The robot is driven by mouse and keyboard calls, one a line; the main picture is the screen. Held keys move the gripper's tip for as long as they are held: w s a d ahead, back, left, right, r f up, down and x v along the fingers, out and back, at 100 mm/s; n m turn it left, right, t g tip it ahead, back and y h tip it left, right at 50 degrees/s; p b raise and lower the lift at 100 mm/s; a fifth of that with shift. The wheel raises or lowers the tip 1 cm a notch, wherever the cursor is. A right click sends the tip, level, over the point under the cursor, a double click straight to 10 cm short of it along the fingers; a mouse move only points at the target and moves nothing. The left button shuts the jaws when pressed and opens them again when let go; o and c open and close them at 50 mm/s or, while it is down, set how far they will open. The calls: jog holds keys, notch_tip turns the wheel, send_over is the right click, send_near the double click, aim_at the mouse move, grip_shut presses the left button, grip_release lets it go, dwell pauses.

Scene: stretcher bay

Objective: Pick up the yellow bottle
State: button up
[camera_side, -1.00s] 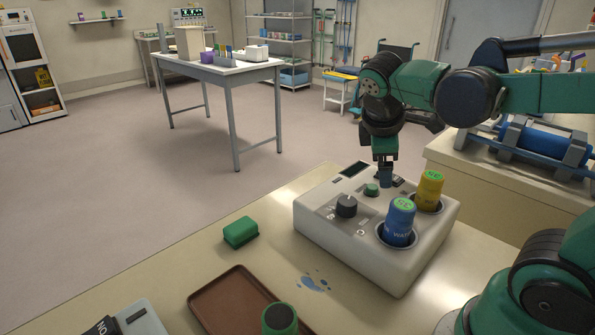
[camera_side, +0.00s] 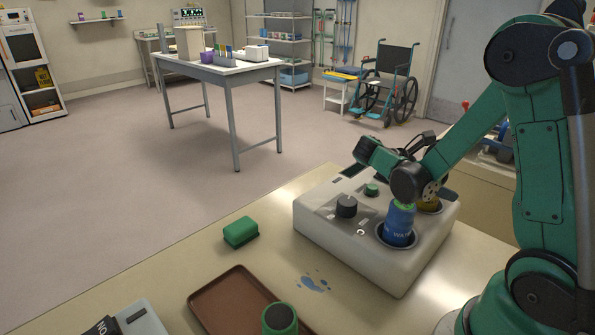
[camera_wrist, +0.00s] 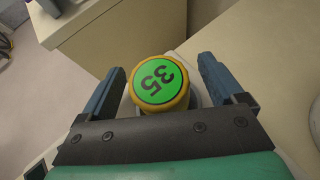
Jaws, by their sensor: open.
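The yellow bottle (camera_side: 430,205) stands in the right-hand well of the pale bottle warmer (camera_side: 350,252). In the side view it is mostly hidden behind my wrist and the blue bottle. My gripper (camera_wrist: 162,64) is open, with one blue finger on each side of the bottle top. A narrow gap shows on the right; the left finger is very close to the rim.
A blue bottle (camera_side: 398,226) stands in the nearer well, close to my wrist. A knob (camera_side: 346,206) and green button (camera_side: 371,189) rise from the warmer. A green block (camera_side: 240,232), brown tray (camera_side: 228,306) and blue puddle (camera_side: 313,282) are on the counter.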

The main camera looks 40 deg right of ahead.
jog(key=shift+s+d+f, duration=0.25)
jog(key=shift+s+d, duration=0.05)
jog(key=shift+d, duration=0.15)
grip_shut()
jog(key=shift+r, duration=0.15)
